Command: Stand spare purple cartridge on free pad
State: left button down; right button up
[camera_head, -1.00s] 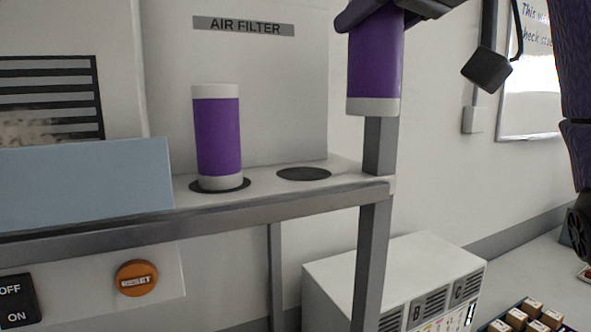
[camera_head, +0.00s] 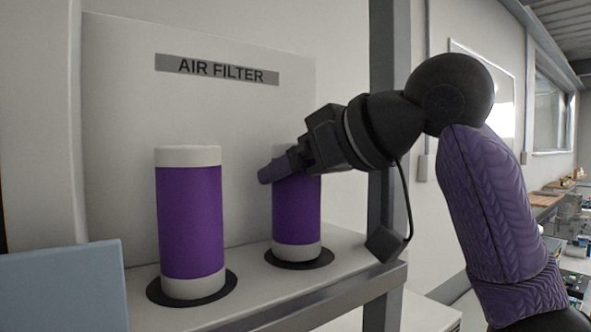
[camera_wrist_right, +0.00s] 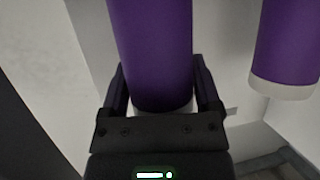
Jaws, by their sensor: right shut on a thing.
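The spare purple cartridge (camera_head: 297,215), purple with pale end bands, stands upright over the right black pad (camera_head: 322,262) on the shelf. I cannot tell whether its base fully touches the pad. My right gripper (camera_head: 277,172) is shut on its upper part, coming in from the right, and hides much of its top. In the right wrist view the cartridge (camera_wrist_right: 153,50) sits between the fingers of the gripper (camera_wrist_right: 163,95). A second purple cartridge (camera_head: 190,222) stands upright on the left black pad (camera_head: 229,284). My left gripper is not in view.
The shelf (camera_head: 345,245) has a metal front edge and a grey post (camera_head: 383,45) to the right. A panel labelled AIR FILTER (camera_head: 217,69) stands behind. A blue-grey panel (camera_head: 60,292) is at the lower left. The other cartridge also shows in the wrist view (camera_wrist_right: 285,40).

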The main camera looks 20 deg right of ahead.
jog(key=shift+s+d, duration=0.1)
jog(key=shift+s, duration=0.1)
jog(key=o, duration=1)
jog(key=shift+f, duration=0.2)
jog(key=shift+o, duration=1.4)
jog(key=shift+w, duration=0.15)
jog(key=shift+r, duration=0.15)
jog(key=b+v, duration=0.3)
jog(key=v, duration=0.9)
